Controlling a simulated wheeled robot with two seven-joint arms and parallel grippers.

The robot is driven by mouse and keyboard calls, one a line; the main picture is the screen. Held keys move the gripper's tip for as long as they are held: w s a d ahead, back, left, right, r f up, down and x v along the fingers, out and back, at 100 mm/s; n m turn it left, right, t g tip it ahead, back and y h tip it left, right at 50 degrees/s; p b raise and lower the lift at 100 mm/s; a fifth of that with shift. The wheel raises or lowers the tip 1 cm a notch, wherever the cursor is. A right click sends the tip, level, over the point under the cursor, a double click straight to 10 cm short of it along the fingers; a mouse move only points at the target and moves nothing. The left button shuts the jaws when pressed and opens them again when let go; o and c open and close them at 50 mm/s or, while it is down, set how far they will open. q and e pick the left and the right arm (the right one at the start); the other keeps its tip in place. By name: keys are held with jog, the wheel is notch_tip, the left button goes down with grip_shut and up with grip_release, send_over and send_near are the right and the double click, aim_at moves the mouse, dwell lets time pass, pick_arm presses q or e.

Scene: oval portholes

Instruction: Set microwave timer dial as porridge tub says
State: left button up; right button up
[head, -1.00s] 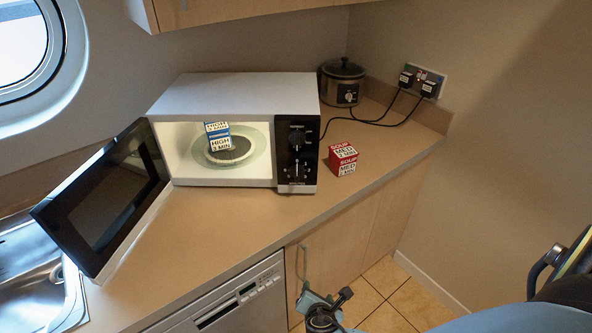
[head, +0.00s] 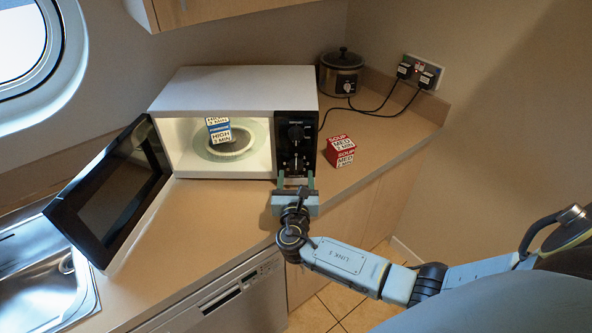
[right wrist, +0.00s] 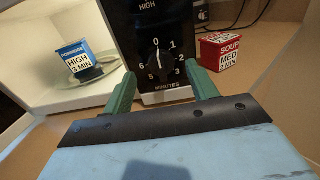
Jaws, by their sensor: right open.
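The porridge tub (head: 219,131), blue and white, sits on the turntable inside the open microwave (head: 225,90). In the right wrist view the tub (right wrist: 77,60) reads HIGH 3 MIN. The timer dial (head: 295,162) is the lower knob on the black panel. In the right wrist view the dial (right wrist: 158,62) has minute numbers around it, and its white mark stands nearly upright, close to 0. My right gripper (head: 296,178) is open before the lower panel; its fingers (right wrist: 161,74) appear either side of the dial, and contact is unclear. My left gripper is out of view.
A red soup tub (head: 340,152) stands right of the microwave. A slow cooker (head: 341,74) and plugged cables are behind it. The open microwave door (head: 112,190) reaches left towards the sink (head: 40,275). The counter before the microwave is mostly clear.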

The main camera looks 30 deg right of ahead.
aim_at(296, 169)
jog(key=shift+x, duration=1.7)
jog(key=c, duration=1)
